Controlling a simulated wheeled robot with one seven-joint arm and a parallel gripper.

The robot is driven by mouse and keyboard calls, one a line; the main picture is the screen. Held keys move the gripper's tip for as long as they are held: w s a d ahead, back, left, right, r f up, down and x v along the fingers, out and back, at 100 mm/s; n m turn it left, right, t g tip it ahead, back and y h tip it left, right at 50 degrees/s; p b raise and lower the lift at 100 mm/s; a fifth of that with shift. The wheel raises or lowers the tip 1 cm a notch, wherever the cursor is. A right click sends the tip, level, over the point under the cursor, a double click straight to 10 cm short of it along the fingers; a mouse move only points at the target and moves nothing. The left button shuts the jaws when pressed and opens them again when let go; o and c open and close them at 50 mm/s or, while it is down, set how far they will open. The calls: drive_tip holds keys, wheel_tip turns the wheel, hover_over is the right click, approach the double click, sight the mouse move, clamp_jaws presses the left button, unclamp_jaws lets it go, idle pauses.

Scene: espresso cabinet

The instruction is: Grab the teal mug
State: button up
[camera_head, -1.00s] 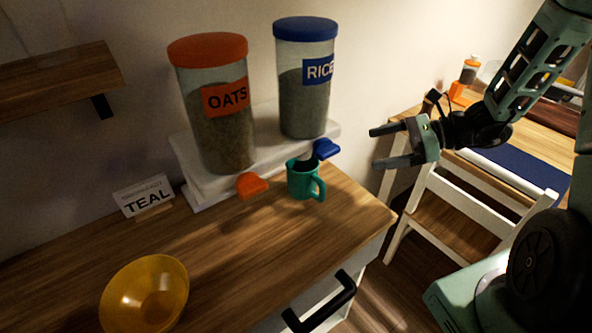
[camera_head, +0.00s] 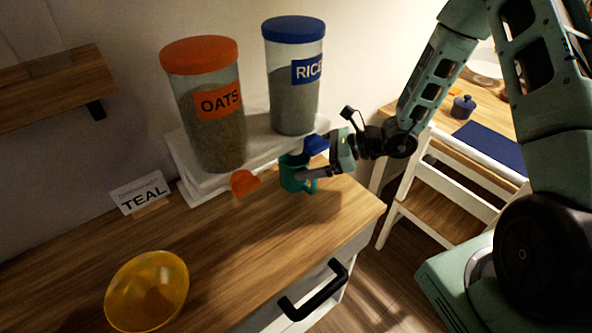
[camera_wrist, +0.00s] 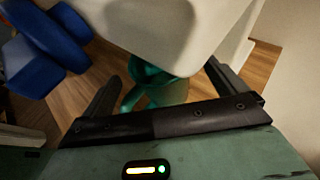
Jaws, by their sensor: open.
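The teal mug (camera_head: 290,178) stands upright on the wooden cabinet top, in front of the white riser, below the rice dispenser. Its handle faces right, towards my gripper. My gripper (camera_head: 302,166) is at the mug's right side, its fingers reaching left over and beside it; they hide part of it. In the wrist view the teal mug (camera_wrist: 165,90) shows between the two open fingers of my gripper (camera_wrist: 160,85), its upper part covered by a pale shape. The fingers are apart, and I cannot tell whether they touch the mug.
The oats dispenser (camera_head: 212,115) with its orange spout (camera_head: 244,182) and the rice dispenser (camera_head: 293,85) with its blue spout (camera_head: 316,144) stand close behind the mug. A TEAL card (camera_head: 141,193) and a yellow bowl (camera_head: 147,291) are left. A white chair (camera_head: 440,200) is right.

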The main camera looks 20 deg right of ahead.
drive_tip(key=shift+x, duration=1)
drive_tip(key=c, duration=1.5)
drive_tip(key=shift+c, duration=0.6)
drive_tip(key=shift+r, duration=0.25)
